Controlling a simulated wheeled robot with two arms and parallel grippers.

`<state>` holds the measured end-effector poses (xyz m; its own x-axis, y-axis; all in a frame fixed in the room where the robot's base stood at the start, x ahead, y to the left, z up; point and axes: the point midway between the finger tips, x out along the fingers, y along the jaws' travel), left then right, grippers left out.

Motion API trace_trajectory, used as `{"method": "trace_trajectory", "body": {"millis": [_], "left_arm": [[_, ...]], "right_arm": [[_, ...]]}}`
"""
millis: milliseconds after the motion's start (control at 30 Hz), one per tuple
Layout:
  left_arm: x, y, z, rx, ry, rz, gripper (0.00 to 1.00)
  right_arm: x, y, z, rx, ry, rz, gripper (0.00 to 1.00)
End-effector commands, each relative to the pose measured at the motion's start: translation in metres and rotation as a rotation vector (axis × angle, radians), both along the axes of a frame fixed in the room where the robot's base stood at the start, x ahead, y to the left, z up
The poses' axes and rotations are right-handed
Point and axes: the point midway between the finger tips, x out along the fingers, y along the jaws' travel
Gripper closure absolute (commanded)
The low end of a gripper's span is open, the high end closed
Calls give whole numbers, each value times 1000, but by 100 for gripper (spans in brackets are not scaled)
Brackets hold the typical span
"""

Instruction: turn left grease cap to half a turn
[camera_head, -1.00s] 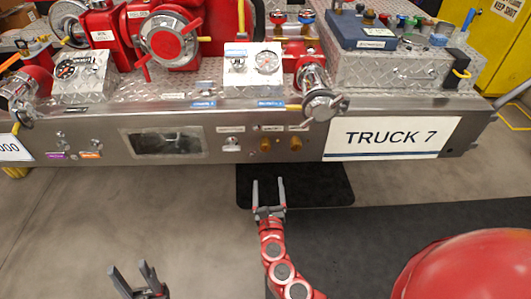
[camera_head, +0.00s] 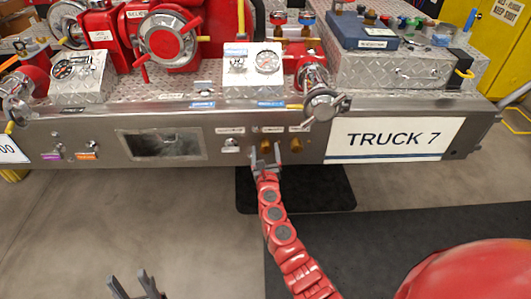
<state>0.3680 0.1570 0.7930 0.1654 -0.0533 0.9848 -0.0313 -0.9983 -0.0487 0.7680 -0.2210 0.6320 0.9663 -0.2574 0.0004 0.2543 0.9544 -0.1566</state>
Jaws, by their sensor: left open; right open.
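Two brass grease caps sit on the bumper's steel front panel, below small white labels. The left grease cap (camera_head: 265,146) is between the fingertips of my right gripper (camera_head: 265,154), which is open with one finger on each side. I cannot tell whether the fingers touch the cap. The right grease cap (camera_head: 296,145) stands free, just right of the gripper. My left gripper (camera_head: 133,281) is open and empty at the bottom left, low over the floor and far from the caps.
A TRUCK 7 plate (camera_head: 394,139) is right of the caps. A chrome capped outlet (camera_head: 325,104) juts out above and right of them. A recessed opening (camera_head: 165,145) and a small knob (camera_head: 231,144) lie to the left.

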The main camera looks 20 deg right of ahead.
Motion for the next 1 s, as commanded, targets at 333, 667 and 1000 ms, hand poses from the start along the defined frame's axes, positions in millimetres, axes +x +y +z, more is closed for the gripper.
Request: {"method": "trace_trajectory", "body": {"millis": [333, 667, 1000], "left_arm": [[0, 0, -1, 0, 0, 0, 50], [0, 0, -1, 0, 0, 0, 50], [0, 0, -2, 0, 0, 0, 50]], "right_arm": [[3, -1, 1, 0, 0, -1, 18], [3, -1, 0, 0, 1, -1, 78], [3, -1, 0, 10, -2, 0, 100]]}}
